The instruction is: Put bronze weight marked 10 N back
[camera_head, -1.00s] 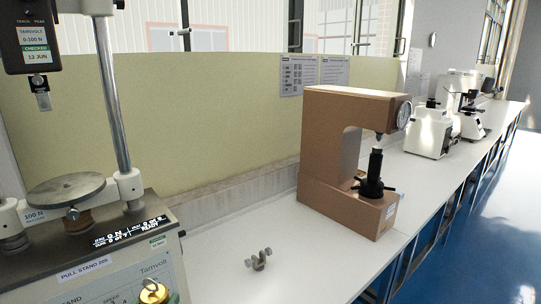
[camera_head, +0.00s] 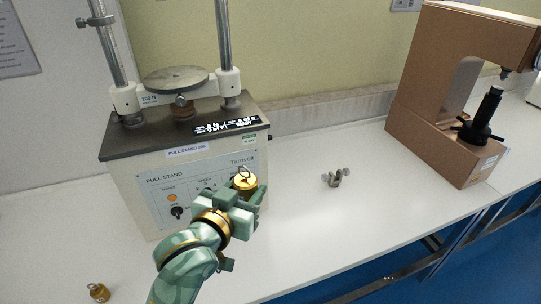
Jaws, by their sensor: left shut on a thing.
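My left gripper (camera_head: 248,192) is shut on a bronze weight (camera_head: 244,183) with a ring on top. It holds the weight upright in front of the right part of the pull stand's front panel, above the bench. The fingers hide the weight's lower part, and I cannot read its marking. A second bronze weight (camera_head: 98,292) with a ring stands on the bench at the lower left; its marking is also too small to read. My right gripper is not in view.
The pull stand (camera_head: 160,168) has a round plate (camera_head: 175,79) and two posts. A small metal clamp-like piece (camera_head: 335,177) lies on the white bench (camera_head: 330,235). A brown hardness tester (camera_head: 425,130) stands at the right. The bench between them is mostly clear.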

